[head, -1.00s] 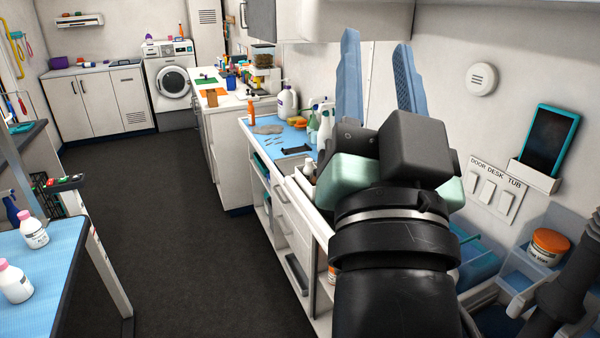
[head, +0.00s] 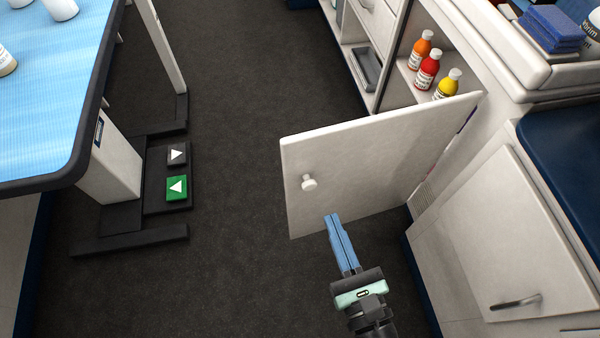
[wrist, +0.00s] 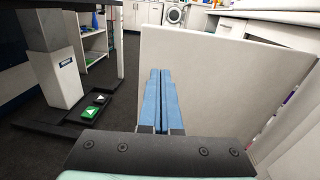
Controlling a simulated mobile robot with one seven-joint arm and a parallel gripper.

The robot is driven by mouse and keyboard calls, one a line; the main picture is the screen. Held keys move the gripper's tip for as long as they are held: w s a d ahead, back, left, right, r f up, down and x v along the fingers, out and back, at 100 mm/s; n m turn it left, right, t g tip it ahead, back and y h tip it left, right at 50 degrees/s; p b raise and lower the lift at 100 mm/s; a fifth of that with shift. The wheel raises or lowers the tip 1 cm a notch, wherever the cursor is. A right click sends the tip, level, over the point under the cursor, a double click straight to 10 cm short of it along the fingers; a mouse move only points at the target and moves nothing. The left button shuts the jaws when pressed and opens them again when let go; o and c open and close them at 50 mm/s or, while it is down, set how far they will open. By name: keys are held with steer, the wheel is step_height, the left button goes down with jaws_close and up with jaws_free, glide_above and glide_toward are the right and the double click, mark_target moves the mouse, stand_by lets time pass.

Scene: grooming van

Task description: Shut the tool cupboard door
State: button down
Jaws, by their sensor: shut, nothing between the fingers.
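The tool cupboard door (head: 370,165) stands open, jutting out across the floor from its hinge side at the right. Its white face with a round knob (head: 309,183) near the free edge is towards me. My gripper (head: 331,217) is shut and empty, in front of this face, with its blue fingertips below and right of the knob in the picture. I cannot tell whether they touch the door. In the wrist view the fingers (wrist: 160,72) overlap the left part of the door (wrist: 225,85); the knob does not show there.
Several bottles, one of them red (head: 428,69), stand inside the open cupboard behind the door. A blue-topped table (head: 50,110) with a foot pedal (head: 177,188) is at the left. A closed cabinet (head: 490,230) is at the right. Dark floor (head: 230,110) lies clear between.

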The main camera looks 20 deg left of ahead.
mark_target(304, 152)
steer(key=b+x, duration=0.2)
steer(key=x, duration=1.1)
steer(key=shift+w+a+f+b, duration=0.15)
steer(key=shift+w+a+b, duration=0.1)
steer(key=shift+b, duration=0.15)
